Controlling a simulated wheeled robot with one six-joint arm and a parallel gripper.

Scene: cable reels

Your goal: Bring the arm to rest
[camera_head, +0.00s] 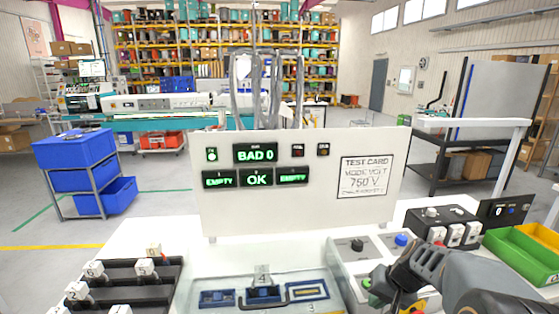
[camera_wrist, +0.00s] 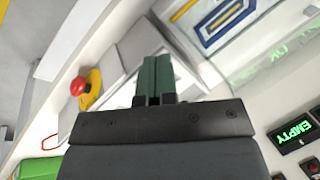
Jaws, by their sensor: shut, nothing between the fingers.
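My gripper (camera_head: 370,284) is at the lower right of the head view, over the grey control box (camera_head: 344,268) on the white bench. My arm reaches in to it from the right edge. In the wrist view the two green fingers of my gripper (camera_wrist: 157,64) are together, with nothing between them. A red button on a yellow base (camera_wrist: 80,87) is left of the fingers in the wrist view. The surface right below the fingertips is partly hidden by my gripper.
A white display panel (camera_head: 270,220) stands behind the bench, reading BAD 0, OK and EMPTY. A clear tray (camera_head: 215,275) holds blue fixtures. Black racks with numbered white blocks (camera_head: 145,267) are at left. A switch box (camera_head: 440,215) and green bin (camera_head: 520,254) are at right.

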